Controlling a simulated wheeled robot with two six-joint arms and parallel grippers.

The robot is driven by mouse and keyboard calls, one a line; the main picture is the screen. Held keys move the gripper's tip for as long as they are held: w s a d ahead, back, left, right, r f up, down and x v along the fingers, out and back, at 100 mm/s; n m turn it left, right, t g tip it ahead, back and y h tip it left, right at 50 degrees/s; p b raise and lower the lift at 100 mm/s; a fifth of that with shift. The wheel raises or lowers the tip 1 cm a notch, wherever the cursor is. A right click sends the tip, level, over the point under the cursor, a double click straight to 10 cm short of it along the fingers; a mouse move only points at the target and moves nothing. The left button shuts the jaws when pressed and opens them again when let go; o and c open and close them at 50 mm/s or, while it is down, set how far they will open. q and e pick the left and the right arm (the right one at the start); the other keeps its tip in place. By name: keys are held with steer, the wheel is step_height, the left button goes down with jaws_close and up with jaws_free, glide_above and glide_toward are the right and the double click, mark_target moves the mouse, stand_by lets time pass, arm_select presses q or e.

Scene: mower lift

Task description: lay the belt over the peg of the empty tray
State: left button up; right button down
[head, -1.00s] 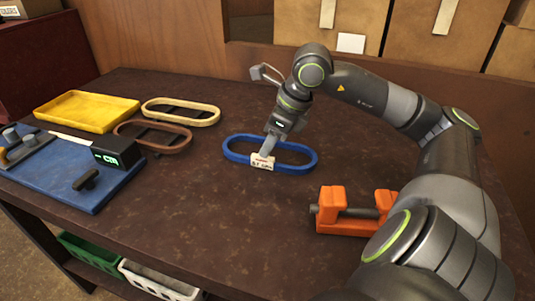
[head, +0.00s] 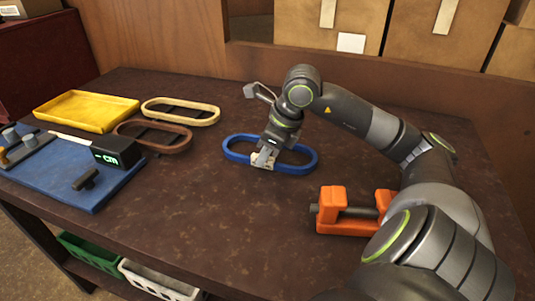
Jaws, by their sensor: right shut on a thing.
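A blue oval belt loop (head: 306,168) lies on the dark table near its middle, with a pale tag (head: 256,160) on its front side. My right gripper (head: 264,160) points down at that front side and is shut on the blue belt at the tag, which it partly hides. A cream oval loop (head: 207,121) and a brown oval loop (head: 124,132) lie to the left, each with a dark strip inside. A yellow tray (head: 88,124) at the back left looks empty; I can make out no peg in it. My left gripper is not in view.
A blue mat (head: 85,201) at the left holds a black display box (head: 116,152) and small tools. An orange holder with a dark rod (head: 331,211) stands right of centre, close to my right arm. The front middle of the table (head: 220,220) is clear.

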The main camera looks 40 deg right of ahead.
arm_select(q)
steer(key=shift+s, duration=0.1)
arm_select(e)
steer(key=shift+r, duration=0.1)
steer(key=shift+r, duration=0.4)
step_height(320, 180, up, 8)
steer(key=shift+f+p, duration=0.2)
steer(key=shift+p, duration=0.1)
arm_select(q)
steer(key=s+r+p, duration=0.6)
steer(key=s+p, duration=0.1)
steer(key=p, duration=0.6)
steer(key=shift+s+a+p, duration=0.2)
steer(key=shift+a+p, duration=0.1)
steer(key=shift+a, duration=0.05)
arm_select(e)
step_height(320, 180, up, 15)
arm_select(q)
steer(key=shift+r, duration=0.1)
arm_select(e)
steer(key=shift+f, duration=0.25)
